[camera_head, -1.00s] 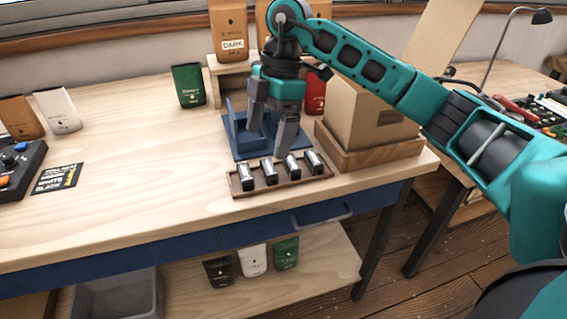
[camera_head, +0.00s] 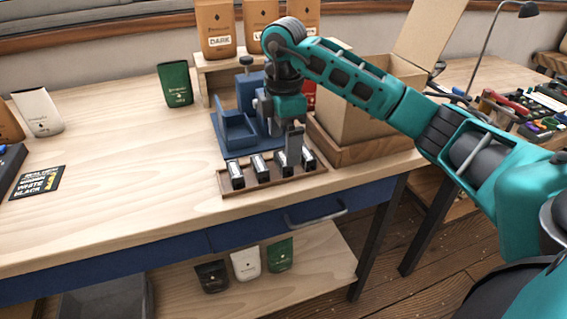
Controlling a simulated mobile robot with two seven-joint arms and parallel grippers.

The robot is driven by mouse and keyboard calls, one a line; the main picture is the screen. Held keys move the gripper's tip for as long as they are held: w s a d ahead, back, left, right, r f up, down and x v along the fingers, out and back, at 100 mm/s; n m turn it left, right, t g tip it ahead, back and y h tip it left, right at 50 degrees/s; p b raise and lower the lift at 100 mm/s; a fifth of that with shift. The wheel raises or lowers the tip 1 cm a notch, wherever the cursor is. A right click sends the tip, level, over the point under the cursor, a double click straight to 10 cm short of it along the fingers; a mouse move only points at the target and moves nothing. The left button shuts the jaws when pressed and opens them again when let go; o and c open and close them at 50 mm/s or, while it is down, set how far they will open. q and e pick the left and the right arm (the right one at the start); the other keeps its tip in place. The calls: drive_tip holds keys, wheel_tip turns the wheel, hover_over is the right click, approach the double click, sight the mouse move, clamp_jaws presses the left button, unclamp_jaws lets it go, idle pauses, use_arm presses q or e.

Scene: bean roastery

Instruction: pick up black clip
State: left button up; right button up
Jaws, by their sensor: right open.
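Several black clips with pale metallic faces stand in a row in a brown wooden tray (camera_head: 268,184) near the table's front edge. They include the far left clip (camera_head: 236,174), the second clip (camera_head: 260,167), the third clip (camera_head: 283,163) and the far right clip (camera_head: 308,158). My right gripper (camera_head: 282,142) is open and points down over the right half of the tray. One finger hangs just above and behind the third and far right clips; I cannot tell if it touches them. My left gripper is not in view.
A blue fixture (camera_head: 236,132) stands right behind the tray. An open cardboard box (camera_head: 350,112) in a wooden base is to the right. A green bag (camera_head: 175,84) and a shelf with brown bags (camera_head: 216,30) are behind.

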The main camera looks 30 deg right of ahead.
sight(284, 157)
wheel_tip(284, 157, down, 4)
drive_tip(key=shift+r, duration=0.2)
drive_tip(key=c, duration=1.1)
drive_tip(key=shift+r, duration=0.15)
